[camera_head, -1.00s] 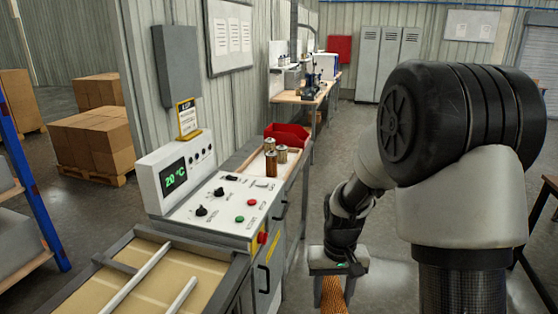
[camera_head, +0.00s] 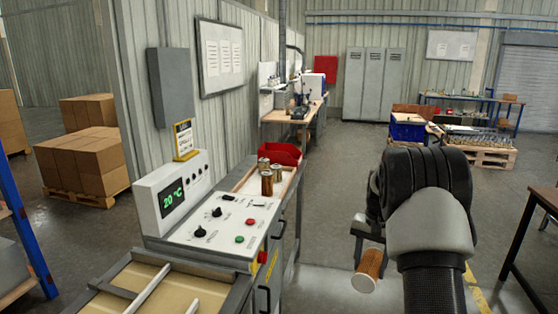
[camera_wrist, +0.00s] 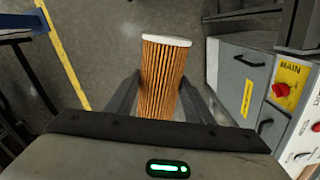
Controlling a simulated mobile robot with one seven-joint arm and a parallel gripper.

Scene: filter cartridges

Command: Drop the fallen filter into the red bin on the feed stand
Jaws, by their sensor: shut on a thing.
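An orange pleated filter with a pale end cap (camera_wrist: 163,75) is between the fingers of my gripper (camera_wrist: 160,100) in the wrist view. In the head view the same filter (camera_head: 370,266) hangs tilted in my gripper (camera_head: 366,242), right of the control cabinet and above the floor. My gripper is shut on it. The red bin (camera_head: 284,153) is at the back of the feed stand (camera_head: 248,178), behind several upright filters (camera_head: 267,182). The inside of the bin is mostly hidden.
The control cabinet (camera_head: 215,228) with its panel stands left of my gripper, in front of the feed stand. A dark table (camera_head: 528,235) stands at the right. The floor (camera_head: 335,180) between them is clear. A workbench and grey lockers (camera_head: 375,82) are farther back.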

